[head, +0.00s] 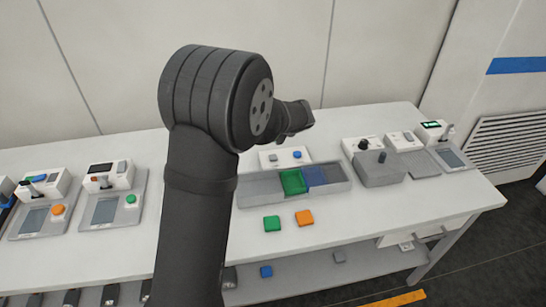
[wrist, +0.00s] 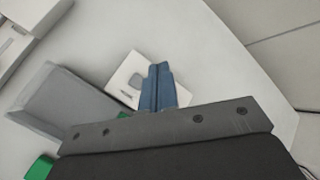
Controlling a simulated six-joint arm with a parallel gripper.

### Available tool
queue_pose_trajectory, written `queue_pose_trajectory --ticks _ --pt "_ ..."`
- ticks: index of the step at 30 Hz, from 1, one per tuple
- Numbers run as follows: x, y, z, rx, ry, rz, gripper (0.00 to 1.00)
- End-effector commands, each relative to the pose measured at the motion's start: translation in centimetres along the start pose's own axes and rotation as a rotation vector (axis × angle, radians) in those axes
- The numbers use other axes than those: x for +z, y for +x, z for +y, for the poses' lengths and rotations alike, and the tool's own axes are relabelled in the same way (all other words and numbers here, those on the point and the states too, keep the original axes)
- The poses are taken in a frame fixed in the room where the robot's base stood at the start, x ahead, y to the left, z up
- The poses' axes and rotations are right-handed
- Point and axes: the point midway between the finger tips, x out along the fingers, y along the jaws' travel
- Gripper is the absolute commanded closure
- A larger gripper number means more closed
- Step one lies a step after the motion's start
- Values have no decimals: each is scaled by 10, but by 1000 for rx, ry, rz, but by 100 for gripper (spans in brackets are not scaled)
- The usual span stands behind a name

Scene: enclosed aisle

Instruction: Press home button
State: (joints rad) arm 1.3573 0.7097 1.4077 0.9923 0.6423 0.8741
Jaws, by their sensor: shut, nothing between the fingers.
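No button reads as "home" at this size. A white panel (head: 272,164) stands behind the grey tray, with a small grey key (head: 273,158) and a round blue button (head: 297,155). In the wrist view the same white panel (wrist: 122,74) lies beyond my gripper (wrist: 157,66). Its blue fingers are shut together, with nothing between them. They cover part of the panel, and the blue button is hidden there. The grey key (wrist: 138,83) shows just left of the fingertips. I cannot tell if the fingertips touch the panel. In the head view my arm hides most of the gripper.
A green block (head: 272,223) and an orange block (head: 304,217) lie in front. Control stations with green (head: 131,199) and orange (head: 57,210) buttons stand left. A joystick box (head: 380,170) and screen station (head: 452,158) stand right.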

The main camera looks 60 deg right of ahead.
Motion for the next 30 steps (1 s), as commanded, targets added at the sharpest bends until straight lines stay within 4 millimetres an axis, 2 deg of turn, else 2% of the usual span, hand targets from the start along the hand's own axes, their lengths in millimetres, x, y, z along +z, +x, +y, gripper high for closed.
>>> queue_pose_trajectory --ticks 5,18,30 --pt "-7 10 8 3 1 1 100" --pt "-37 51 38 4 0 0 100" --pt "-44 61 45 1 -2 1 100"
